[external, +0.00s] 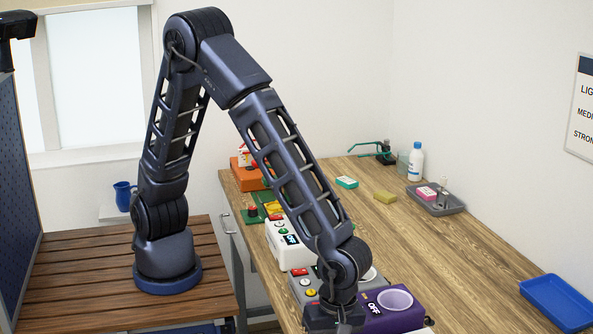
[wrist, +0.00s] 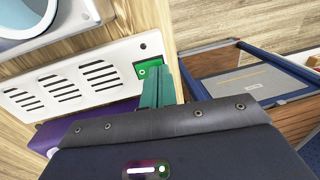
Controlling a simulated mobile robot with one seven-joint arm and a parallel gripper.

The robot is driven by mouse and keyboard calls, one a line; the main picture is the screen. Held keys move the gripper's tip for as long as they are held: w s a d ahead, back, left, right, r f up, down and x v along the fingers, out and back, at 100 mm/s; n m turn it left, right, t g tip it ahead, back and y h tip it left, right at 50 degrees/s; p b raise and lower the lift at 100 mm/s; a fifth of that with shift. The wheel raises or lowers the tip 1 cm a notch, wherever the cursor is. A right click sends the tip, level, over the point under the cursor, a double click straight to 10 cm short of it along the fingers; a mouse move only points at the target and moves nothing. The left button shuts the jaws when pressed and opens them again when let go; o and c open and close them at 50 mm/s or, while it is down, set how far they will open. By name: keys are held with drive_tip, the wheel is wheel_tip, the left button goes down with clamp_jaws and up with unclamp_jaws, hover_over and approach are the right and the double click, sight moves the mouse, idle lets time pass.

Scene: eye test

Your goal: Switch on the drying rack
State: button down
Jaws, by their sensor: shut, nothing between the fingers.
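I cannot pick out a drying rack for certain in either view. In the external view my gripper (external: 345,326) is partly cut off at the bottom edge.
A grey unit with buttons (external: 303,283) and a white unit reading OFF (external: 287,245) stand beside the purple one. An orange unit (external: 248,178) is farther back. A grey tray (external: 450,208) and a blue tray (external: 558,300) lie right. The table's middle right is clear.

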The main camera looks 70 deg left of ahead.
drive_tip(key=shift+f, duration=0.2)
drive_tip(key=shift+s+f, duration=0.1)
drive_tip(key=shift+f, duration=0.05)
idle(0.3)
drive_tip(key=shift+w+r, duration=0.2)
drive_tip(key=shift+w, duration=0.6)
drive_tip(key=shift+r, duration=0.1)
wheel_tip(320, 180, up, 14)
drive_tip(key=w, duration=0.1)
drive_tip(key=shift+w, duration=0.35)
drive_tip(key=shift+s, duration=0.1)
